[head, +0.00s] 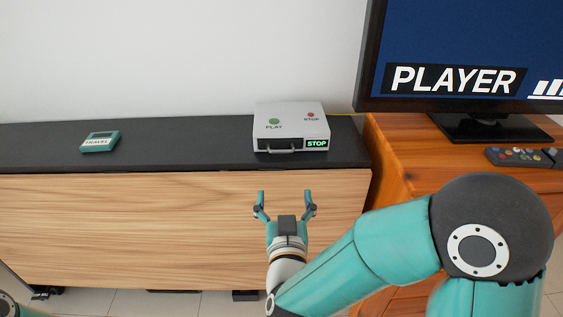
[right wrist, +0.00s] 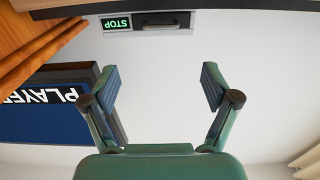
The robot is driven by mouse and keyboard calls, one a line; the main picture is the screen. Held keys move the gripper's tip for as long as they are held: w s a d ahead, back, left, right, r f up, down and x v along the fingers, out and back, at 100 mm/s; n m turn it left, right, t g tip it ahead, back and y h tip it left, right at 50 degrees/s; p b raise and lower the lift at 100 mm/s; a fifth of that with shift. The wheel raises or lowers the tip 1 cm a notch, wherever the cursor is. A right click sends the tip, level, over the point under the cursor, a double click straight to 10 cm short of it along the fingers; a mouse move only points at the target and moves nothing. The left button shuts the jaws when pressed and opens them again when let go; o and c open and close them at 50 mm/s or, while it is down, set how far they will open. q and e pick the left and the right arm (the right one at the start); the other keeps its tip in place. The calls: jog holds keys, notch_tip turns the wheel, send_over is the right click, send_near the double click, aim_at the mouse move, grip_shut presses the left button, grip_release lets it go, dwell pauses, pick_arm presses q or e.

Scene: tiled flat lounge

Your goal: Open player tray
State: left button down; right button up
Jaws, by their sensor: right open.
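The white player (head: 291,116) stands on the dark cabinet top, with a green PLAY button and a red STOP button on its upper face. Its dark front has a tray handle (head: 279,150) at the left and a lit green STOP display (head: 317,143) at the right. The tray front looks flush, so the tray appears shut. My right gripper (head: 284,198) is open and empty, in front of and below the handle, apart from it. The upside-down right wrist view shows the handle (right wrist: 163,22) beyond the open fingers (right wrist: 161,88). My left gripper is out of view.
A teal device (head: 100,141) lies far left on the cabinet top (head: 190,156), with clear room between it and the player. A television (head: 455,55) and a remote (head: 520,156) are on the wooden cabinet (head: 410,150) at the right.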

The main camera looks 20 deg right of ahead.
aim_at(282, 152)
jog(key=x, duration=1.6)
jog(key=shift+w+f, duration=0.1)
jog(key=shift+w, duration=0.1)
